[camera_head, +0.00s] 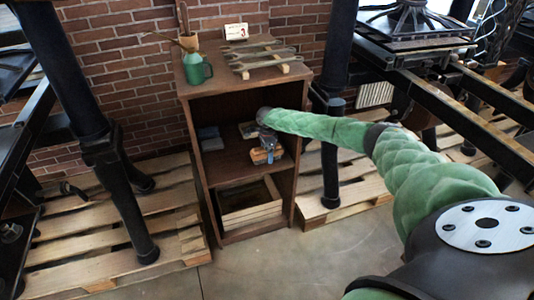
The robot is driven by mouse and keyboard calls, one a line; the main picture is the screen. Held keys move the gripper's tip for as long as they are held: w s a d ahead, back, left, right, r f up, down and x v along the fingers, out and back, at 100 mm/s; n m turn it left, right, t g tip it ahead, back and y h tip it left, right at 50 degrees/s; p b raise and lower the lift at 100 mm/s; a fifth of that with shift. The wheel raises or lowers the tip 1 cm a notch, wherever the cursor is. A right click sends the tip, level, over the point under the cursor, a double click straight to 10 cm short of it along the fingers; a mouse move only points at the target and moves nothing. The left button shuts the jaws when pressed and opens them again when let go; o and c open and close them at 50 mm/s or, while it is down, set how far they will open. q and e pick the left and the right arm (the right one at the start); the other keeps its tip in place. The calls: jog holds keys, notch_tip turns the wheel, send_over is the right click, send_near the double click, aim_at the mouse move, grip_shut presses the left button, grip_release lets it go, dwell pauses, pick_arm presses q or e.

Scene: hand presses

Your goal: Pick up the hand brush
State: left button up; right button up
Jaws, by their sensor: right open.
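A small wooden-brown item that looks like the hand brush (262,156) lies on the middle shelf of the brown cabinet, toward its right side. My right arm reaches in from the right, and my right gripper (258,134) is inside the shelf opening, just above and behind the brush. The gripper is open. It is small and dark here, and I cannot tell whether its fingers touch the brush. My left gripper is not in view.
The cabinet (228,104) has a top board, a right side wall and a middle shelf close around my gripper. A blue-grey item (210,138) lies at the shelf's left. A green can (196,69) and wrenches (262,60) are on top. A wooden crate (250,205) sits below.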

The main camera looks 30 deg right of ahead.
jog(key=shift+f, duration=0.4)
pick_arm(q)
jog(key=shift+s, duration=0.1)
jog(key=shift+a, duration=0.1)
pick_arm(e)
jog(key=c, duration=1.2)
